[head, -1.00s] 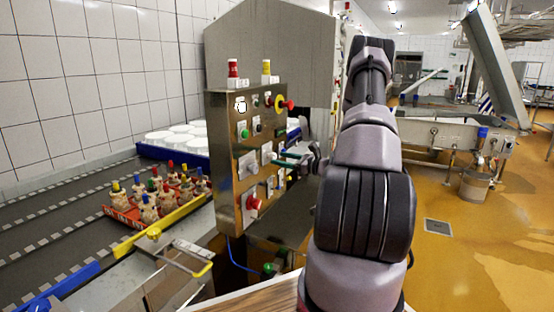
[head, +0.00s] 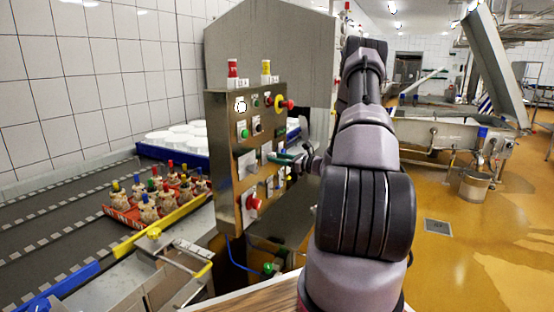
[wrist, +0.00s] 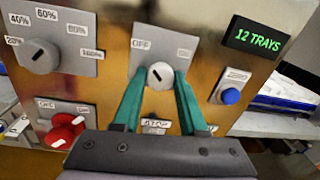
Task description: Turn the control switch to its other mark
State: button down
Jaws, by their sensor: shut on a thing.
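The control switch (wrist: 160,77) is a round light-grey knob with a dark pointer slot on a grey plate (wrist: 149,38) of the metal panel. A label reading OFF is at its upper left and a second small label, too blurred to read, at its upper right. The slot looks tilted towards the OFF side. My gripper (wrist: 162,70) has its two teal fingers on either side of the knob, shut on it. In the head view my gripper (head: 284,159) reaches the panel face from the right, and it hides the switch there.
The panel (head: 224,165) carries other controls: a percentage dial (wrist: 38,56), a red knob (wrist: 64,132) and a blue button (wrist: 230,96) near a green "12 TRAYS" display (wrist: 262,38). A conveyor (head: 70,232) runs left.

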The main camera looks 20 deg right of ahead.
jog(key=shift+d+m+g+y, duration=0.15)
jog(key=shift+m+g, duration=0.2)
jog(key=shift+m, duration=3.85)
jog(key=shift+a+m+g+y, duration=0.15)
jog(key=shift+m+g, duration=0.2)
jog(key=shift+m, duration=3.85)
jog(key=shift+d, duration=0.1)
jog(key=shift+c, duration=2.2)
grip_release()
